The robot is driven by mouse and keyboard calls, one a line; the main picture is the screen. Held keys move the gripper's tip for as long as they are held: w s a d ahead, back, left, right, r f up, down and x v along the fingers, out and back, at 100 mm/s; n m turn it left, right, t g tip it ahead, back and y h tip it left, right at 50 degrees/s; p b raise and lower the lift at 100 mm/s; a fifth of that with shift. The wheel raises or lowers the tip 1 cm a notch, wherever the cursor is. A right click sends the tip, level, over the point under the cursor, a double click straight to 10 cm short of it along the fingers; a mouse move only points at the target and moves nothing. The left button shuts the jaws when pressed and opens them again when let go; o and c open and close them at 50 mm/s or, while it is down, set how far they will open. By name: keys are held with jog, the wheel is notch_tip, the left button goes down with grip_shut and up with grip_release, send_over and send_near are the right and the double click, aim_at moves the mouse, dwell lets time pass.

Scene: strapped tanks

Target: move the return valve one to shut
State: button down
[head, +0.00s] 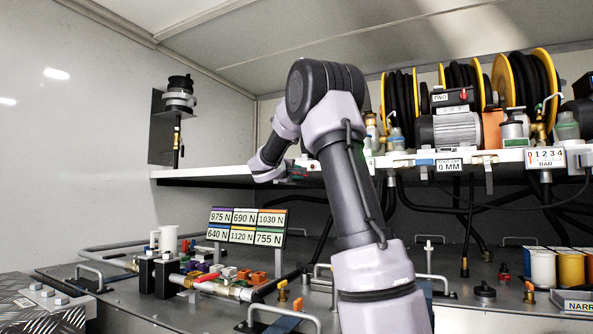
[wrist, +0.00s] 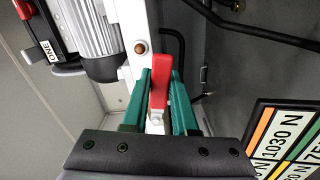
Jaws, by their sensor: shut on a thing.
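In the wrist view a red valve lever (wrist: 158,90) lies between the teal fingers of my gripper (wrist: 159,100), which is shut on it. The lever points along the fingers, beside a white shelf edge. Its valve body is mostly hidden by the gripper. In the head view my gripper (head: 295,173) is at the front of the white shelf, left of my forearm. The lever cannot be made out there. No label naming this valve is readable.
A motor labelled ONE (wrist: 92,38) sits close by on the shelf (head: 215,172). A board of force labels (head: 246,227) stands below, left of my arm. Hose reels (head: 462,85) and a motor labelled TWO (head: 447,128) are at right. Piping with valves (head: 215,288) fills the lower deck.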

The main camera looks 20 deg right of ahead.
jog(key=shift+w+a+f+m, duration=0.1)
jog(key=shift+f+m, duration=0.3)
jog(key=shift+m, duration=0.2)
jog(key=shift+w+a+f+m, duration=0.2)
jog(key=shift+f+m, duration=0.3)
jog(key=shift+m, duration=0.4)
jog(key=shift+w+a+f+m, duration=0.2)
jog(key=shift+f+m, duration=0.3)
jog(key=shift+m, duration=0.4)
jog(key=shift+w+a+f+m, duration=0.2)
jog(key=shift+w+f+m, duration=0.15)
jog(key=shift+m, duration=0.55)
jog(key=shift+w+a+f+m, duration=0.25)
jog(key=shift+f+m, duration=0.15)
jog(key=shift+m, duration=0.5)
